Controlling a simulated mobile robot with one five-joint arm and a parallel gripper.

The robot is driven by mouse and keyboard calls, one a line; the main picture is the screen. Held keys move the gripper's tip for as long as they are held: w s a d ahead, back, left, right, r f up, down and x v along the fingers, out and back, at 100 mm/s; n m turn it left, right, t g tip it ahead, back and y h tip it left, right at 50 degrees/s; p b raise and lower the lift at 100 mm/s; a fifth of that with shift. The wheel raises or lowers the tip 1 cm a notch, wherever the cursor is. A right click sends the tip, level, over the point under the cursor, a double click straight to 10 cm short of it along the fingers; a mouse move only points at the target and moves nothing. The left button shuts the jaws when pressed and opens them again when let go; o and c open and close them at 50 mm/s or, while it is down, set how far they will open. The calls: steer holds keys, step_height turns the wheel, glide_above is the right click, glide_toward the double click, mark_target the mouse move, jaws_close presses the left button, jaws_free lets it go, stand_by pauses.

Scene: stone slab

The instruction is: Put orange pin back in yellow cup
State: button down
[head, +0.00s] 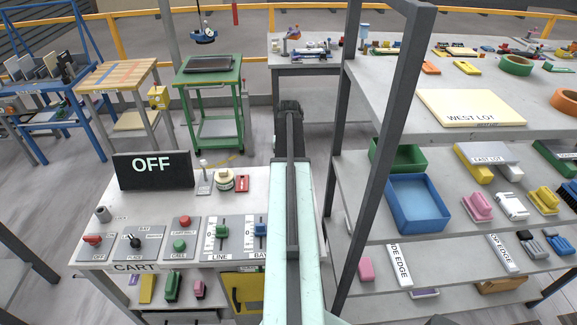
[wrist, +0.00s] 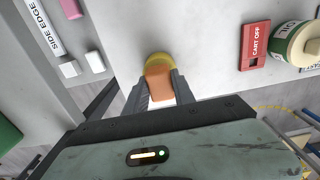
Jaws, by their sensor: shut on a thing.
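My gripper (wrist: 159,88) is shut on the orange pin (wrist: 160,84), which sits between its two fingertips in the wrist view. The yellow cup (wrist: 157,58) shows just beyond the pin, at the edge of the white table top. The pin overlaps the cup in this view; I cannot tell whether it is inside the cup or in front of it. In the head view my gripper (head: 289,106) is dark and seen from behind. My arm hides the pin and the cup there.
The cart table (head: 150,205) holds an OFF sign (head: 152,169), a red block (head: 242,183), a round cream-and-green container (head: 225,180) and several control panels. A shelf rack (head: 378,75) with a dark upright stands close on the right, with a blue tray (head: 417,203).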

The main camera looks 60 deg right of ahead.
steer(key=shift+f, duration=0.1)
steer(key=c, duration=1)
jaws_free()
steer(key=shift+o, duration=0.2)
step_height(320, 180, up, 8)
steer(key=p, duration=0.8)
steer(key=shift+f, duration=0.1)
